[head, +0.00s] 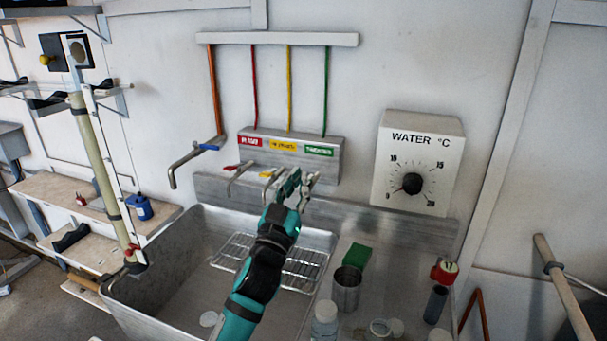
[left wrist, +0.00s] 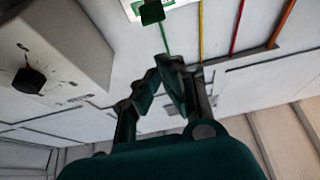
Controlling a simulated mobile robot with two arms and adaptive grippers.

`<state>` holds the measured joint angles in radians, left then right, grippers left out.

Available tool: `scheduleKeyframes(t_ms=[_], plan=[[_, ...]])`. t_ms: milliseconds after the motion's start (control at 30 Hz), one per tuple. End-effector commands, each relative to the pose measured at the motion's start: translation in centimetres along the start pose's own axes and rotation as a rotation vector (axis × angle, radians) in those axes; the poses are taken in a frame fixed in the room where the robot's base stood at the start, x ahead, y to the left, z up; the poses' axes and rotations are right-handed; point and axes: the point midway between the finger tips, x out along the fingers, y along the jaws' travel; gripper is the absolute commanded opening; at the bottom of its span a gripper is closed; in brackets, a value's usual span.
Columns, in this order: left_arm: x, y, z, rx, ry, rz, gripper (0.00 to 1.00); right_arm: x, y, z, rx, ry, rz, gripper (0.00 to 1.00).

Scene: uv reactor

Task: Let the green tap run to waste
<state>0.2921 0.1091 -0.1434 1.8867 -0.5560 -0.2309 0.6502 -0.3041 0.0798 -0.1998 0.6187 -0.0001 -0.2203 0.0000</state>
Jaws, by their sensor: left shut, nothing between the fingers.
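The green-labelled tap (head: 308,186) is the rightmost of the small taps on the grey wall block, below a green label (head: 319,150). Its spout hangs down over the back of the steel sink (head: 178,243). My left gripper (head: 290,183) is right at this tap and hides part of it; I cannot tell whether they touch. In the left wrist view the fingertips (left wrist: 170,66) come together with nothing between them, and a dark green piece (left wrist: 152,12) shows beyond them. No water is visible from the spout. My right gripper is not in view.
A red tap (head: 238,170) and a yellow tap (head: 268,174) sit close left of the gripper. A wire rack (head: 303,268) lies in the sink. A steel cup (head: 346,288), a green sponge (head: 356,255) and bottles stand right. A water dial (head: 413,183) is on the wall.

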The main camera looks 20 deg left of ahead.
Motion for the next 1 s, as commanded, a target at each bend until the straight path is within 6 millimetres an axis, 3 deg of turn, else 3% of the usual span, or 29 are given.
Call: scheduleKeyframes(t_ms=[100,333,1000], plan=[[-2.7,-0.1,0.2,0.0,0.001,-0.001,0.0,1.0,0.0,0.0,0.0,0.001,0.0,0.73],[-5.8,-0.1,0.0,0.0,0.002,-0.001,0.0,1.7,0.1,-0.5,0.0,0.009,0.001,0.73],[-6.3,-0.1,-0.2,0.0,0.003,-0.001,0.0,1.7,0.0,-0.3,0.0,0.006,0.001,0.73]])
